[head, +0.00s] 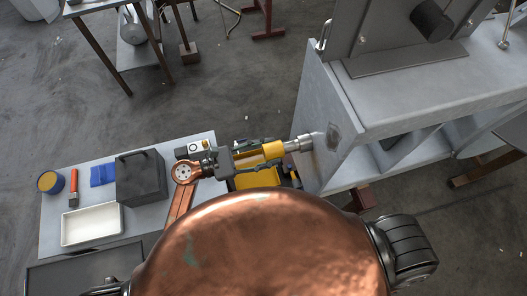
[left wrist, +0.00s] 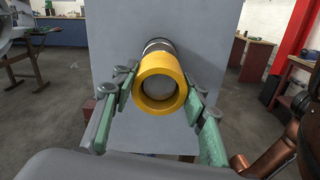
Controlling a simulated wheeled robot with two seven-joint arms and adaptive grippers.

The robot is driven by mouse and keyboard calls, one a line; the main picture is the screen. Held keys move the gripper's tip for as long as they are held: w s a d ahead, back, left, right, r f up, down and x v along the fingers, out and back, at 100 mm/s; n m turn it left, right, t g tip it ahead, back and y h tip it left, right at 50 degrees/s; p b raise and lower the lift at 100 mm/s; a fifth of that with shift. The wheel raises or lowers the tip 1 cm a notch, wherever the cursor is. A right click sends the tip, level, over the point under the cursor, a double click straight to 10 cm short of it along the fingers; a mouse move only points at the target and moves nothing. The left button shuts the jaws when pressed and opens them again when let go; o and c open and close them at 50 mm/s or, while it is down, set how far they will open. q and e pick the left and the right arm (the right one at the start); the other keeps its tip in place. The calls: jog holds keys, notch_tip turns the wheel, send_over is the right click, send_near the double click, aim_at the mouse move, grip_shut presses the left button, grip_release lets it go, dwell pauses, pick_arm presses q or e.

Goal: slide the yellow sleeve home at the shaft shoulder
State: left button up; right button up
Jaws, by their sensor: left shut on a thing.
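The yellow sleeve (head: 272,150) is a short thick tube, in line with the grey stepped shaft (head: 300,143) that sticks out of the grey housing wall. In the left wrist view the sleeve (left wrist: 160,63) faces me end-on, with a grey round face inside its bore. A grey and dark ringed part of the shaft (left wrist: 157,44) shows just behind it. Whether the sleeve touches the shoulder is hidden. My left gripper (head: 258,155) is shut on the sleeve, its green-padded fingers (left wrist: 160,92) on either side. My right gripper is not in view.
The grey housing (head: 335,135) stands right of the sleeve. A side table (head: 145,225) at the left bears a dark box (head: 141,178), a white tray (head: 91,225), a blue cloth (head: 102,175), a brush (head: 73,188) and a round tin (head: 50,182).

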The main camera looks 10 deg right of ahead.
aim_at(283, 148)
pick_arm(q)
jog(key=shift+w+d+b, duration=0.1)
jog(key=shift+d+b, duration=0.3)
jog(key=shift+d, duration=1.9)
jog(key=shift+d, duration=0.25)
jog(key=o, duration=1.2)
jog(key=a, duration=1.2)
jog(key=shift+s, duration=0.25)
